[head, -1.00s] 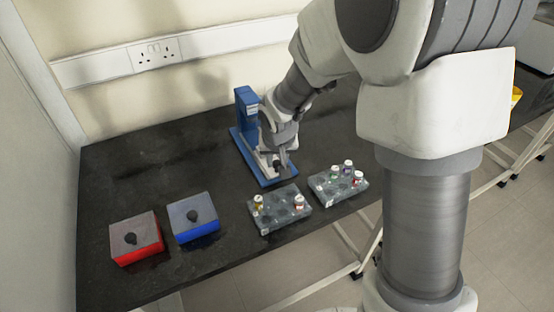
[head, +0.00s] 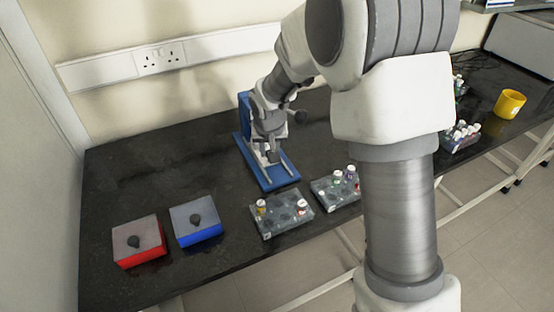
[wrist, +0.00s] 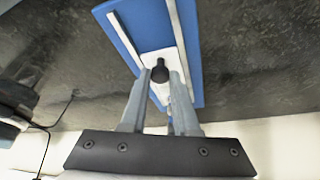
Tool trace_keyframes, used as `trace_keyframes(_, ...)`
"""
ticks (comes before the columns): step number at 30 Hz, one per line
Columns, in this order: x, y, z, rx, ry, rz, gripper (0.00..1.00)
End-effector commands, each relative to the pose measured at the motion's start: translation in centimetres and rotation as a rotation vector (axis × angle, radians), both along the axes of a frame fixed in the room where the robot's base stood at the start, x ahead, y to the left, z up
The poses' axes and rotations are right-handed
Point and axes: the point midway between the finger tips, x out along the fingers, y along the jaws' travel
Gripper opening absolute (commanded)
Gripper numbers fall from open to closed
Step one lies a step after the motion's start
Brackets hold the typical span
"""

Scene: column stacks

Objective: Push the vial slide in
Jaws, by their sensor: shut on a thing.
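The blue device stands on the dark bench, with its base (head: 276,182) toward the front and its upright (head: 243,108) at the back. Pale rails run along the base. In the wrist view, the pale slide plate (wrist: 152,57) lies between the rails, with a black knob (wrist: 160,72) on it. My gripper (head: 271,157) is shut on this knob, with one finger on each side in the wrist view (wrist: 161,75). My arm and fingers cover much of the slide in the head view. I see no vial on it.
Two vial racks (head: 283,224) (head: 323,194) stand in front of the device. A red box (head: 140,256) and a blue box (head: 197,234), both with knobbed grey lids, are at left. The bench left of the device is clear.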

Motion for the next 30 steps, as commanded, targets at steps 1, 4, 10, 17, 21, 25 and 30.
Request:
trace_keyframes(1, 0.8, 0.4, 0.1, 0.001, -0.002, 0.0, 0.0)
trace_keyframes(4, 1.9, 0.8, 0.1, 0.001, -0.002, 0.001, 0.0)
trace_keyframes(10, 2.6, 1.1, 0.1, 0.001, -0.003, 0.001, 0.0)
trace_keyframes(17, 2.7, 1.2, 0.2, 0.004, -0.008, 0.002, 0.0)
trace_keyframes(21, 2.7, 1.2, 0.1, 0.003, -0.007, 0.001, 0.54)
trace_keyframes(25, 2.6, 1.1, 0.1, 0.002, -0.004, 0.001, 0.59)
trace_keyframes(30, 2.5, 1.1, 0.1, 0.001, -0.002, 0.0, 0.59)
